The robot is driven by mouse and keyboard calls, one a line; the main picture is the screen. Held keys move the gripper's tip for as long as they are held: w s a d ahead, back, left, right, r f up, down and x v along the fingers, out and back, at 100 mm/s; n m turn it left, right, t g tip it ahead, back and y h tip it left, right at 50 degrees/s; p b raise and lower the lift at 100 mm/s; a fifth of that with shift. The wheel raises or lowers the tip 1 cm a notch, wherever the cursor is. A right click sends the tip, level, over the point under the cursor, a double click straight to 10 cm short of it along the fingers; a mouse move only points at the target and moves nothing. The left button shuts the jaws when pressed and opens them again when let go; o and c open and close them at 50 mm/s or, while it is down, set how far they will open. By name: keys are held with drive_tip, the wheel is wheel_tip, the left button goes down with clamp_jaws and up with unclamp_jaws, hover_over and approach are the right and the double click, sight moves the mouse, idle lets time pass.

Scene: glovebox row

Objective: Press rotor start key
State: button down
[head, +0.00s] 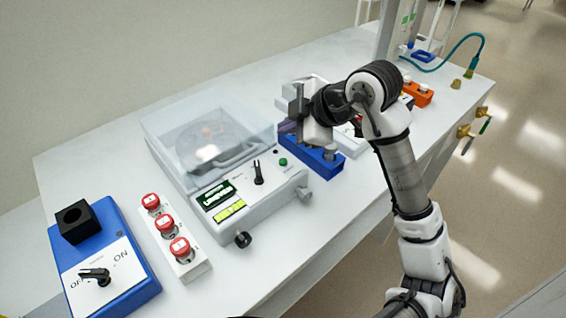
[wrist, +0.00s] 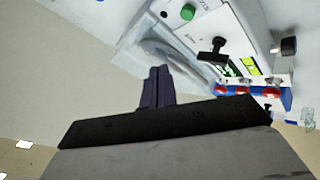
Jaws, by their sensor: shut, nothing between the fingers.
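The centrifuge (head: 225,200) stands in the middle of the bench in the head view, its clear lid (head: 190,125) down over the round rotor bowl. Its sloping front panel bears a green round key (head: 283,161), a black knob (head: 258,172) and a lit display (head: 215,194). In the wrist view the green key (wrist: 187,12) and black knob (wrist: 212,50) show near the top. My gripper (head: 286,127) is right of the lid, apart from the green key. Its dark fingers (wrist: 157,75) are together, with nothing between them.
A blue rack (head: 315,163) lies below my gripper, partly hidden by it. At left are a white box with three red buttons (head: 168,222) and a blue switch unit (head: 118,278) with a black block. Orange blocks (head: 418,94) lie beyond my arm.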

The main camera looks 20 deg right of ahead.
drive_tip(key=b, duration=0.4)
hover_over(287, 167)
drive_tip(key=shift+f, duration=3.1)
drive_tip(key=shift+f, duration=0.15)
drive_tip(key=shift+f+b, duration=0.3)
drive_tip(key=shift+b, duration=0.3)
drive_tip(key=shift+f+b, duration=0.4)
drive_tip(key=shift+b, duration=0.05)
drive_tip(key=shift+r, duration=0.15)
drive_tip(key=shift+r+p, duration=0.5)
drive_tip(key=shift+r, duration=0.2)
wheel_tip(287, 167, up, 5)
drive_tip(key=p, duration=0.3)
